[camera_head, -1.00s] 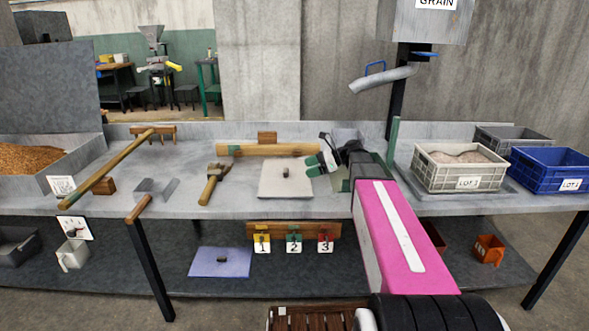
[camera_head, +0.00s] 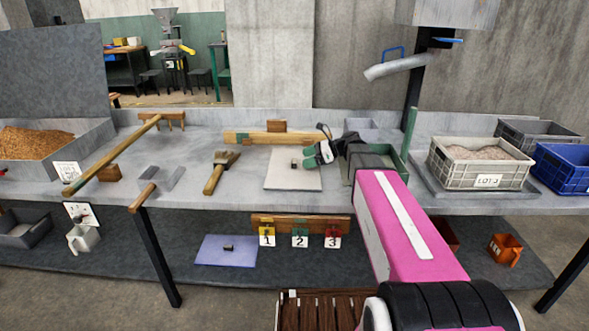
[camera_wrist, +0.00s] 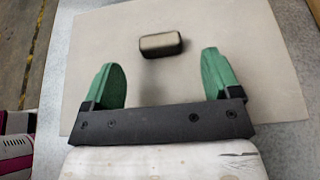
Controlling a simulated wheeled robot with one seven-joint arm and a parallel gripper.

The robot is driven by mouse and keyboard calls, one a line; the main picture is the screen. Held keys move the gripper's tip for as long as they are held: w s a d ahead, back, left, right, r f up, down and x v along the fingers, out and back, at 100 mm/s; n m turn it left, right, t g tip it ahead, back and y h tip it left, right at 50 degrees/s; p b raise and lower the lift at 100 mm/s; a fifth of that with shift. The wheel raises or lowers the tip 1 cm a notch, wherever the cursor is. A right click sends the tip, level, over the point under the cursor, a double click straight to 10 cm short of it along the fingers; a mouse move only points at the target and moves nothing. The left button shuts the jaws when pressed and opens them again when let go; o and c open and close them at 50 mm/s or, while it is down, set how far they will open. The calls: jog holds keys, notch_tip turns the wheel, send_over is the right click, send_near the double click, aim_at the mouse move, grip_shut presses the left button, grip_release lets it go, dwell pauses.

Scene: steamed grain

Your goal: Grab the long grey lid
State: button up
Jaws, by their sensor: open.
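A light grey flat lid (camera_head: 290,180) with a small dark knob (camera_head: 294,164) lies on the grey workbench, near its middle. In the wrist view the lid (camera_wrist: 215,25) fills most of the picture, and its knob (camera_wrist: 161,44) shows just beyond the gap between the fingertips. My gripper (camera_head: 319,155) has green fingers and is open and empty, over the right part of the lid in the head view. The fingers (camera_wrist: 161,68) stand either side of the knob's line, apart from it. Part of the lid's near side is hidden by the gripper in the wrist view.
A grey crate (camera_head: 480,165) and a blue crate (camera_head: 565,170) stand at right. A bluish plate with a knob (camera_head: 226,256) lies on the lower shelf.

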aim_at(294, 160)
jog(key=shift+x, duration=2)
jog(key=shift+r, duration=0.15)
jog(key=c, duration=1.2)
jog(key=shift+c, duration=0.2)
jog(key=shift+r, duration=0.15)
